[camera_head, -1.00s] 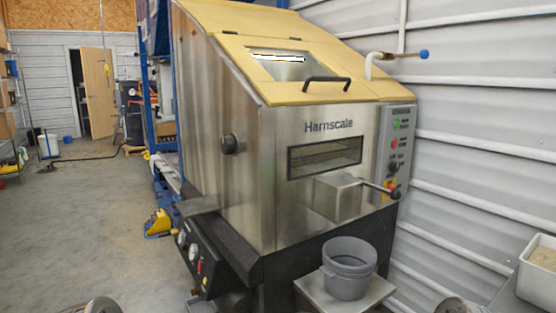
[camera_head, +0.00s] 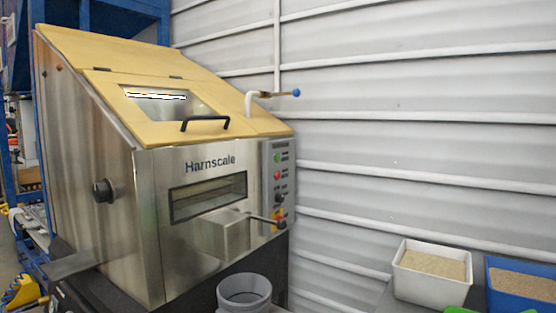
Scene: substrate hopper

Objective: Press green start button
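The green start button (camera_head: 278,158) is a small green dot near the top of the narrow grey control panel (camera_head: 276,186) on the right edge of the hopper's front. A red button (camera_head: 278,175) sits below it, with a dark knob and a red-and-yellow switch (camera_head: 279,217) lower down. The panel belongs to the stainless steel hopper (camera_head: 110,200) marked "Harnscale", which has a yellow lid (camera_head: 110,60). Nothing covers the green button. Neither of my grippers shows in the current view.
A lever handle (camera_head: 262,219) sticks out in front of the lower panel. A grey bucket (camera_head: 244,293) stands below. A white bin (camera_head: 432,275) and a blue bin (camera_head: 520,288) of granular material stand at the lower right. A corrugated wall (camera_head: 400,130) runs behind.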

